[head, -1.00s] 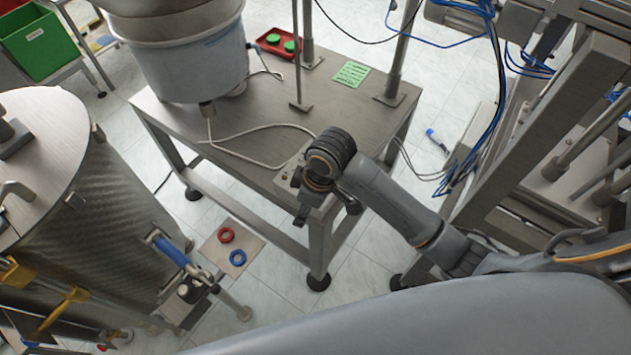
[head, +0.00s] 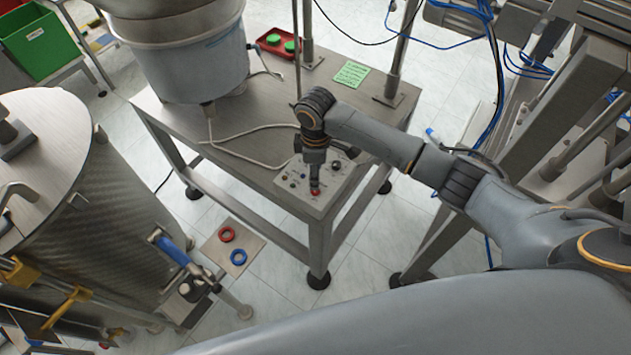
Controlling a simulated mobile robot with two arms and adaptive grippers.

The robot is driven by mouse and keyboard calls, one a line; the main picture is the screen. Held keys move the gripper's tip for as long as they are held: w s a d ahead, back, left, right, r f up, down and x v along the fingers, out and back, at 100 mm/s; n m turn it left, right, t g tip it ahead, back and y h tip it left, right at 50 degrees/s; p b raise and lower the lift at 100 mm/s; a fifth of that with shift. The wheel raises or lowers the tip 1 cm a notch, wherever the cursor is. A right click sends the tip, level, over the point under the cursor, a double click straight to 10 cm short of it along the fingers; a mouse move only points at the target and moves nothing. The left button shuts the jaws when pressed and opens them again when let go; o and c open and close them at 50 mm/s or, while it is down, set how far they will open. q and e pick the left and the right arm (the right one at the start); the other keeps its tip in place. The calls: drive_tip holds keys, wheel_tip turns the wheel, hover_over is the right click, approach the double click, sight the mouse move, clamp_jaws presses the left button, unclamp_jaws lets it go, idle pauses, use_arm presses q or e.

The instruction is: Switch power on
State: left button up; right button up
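A grey control box (head: 338,190) with several small knobs and buttons sits on the front right corner of the steel table. A red button (head: 315,192) shows near its front edge. My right gripper (head: 315,186) points down over the box, with its tip right at the red button. I cannot tell whether it touches the button, and the fingers are too small to tell open from shut. The gripper and wrist hide part of the panel. My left gripper is not in view.
The steel table (head: 265,180) carries a large bucket-shaped feeder (head: 195,65), a cable, a green label (head: 351,73) and a red tray (head: 270,45). A metal frame with blue hoses stands at the right. A steel drum (head: 75,215) stands at the left. Floor shows between them.

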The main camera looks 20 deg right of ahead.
wheel_tip(320, 180, down, 6)
drive_tip(key=shift+f, duration=0.1)
drive_tip(key=shift+c, duration=0.4)
clamp_jaws()
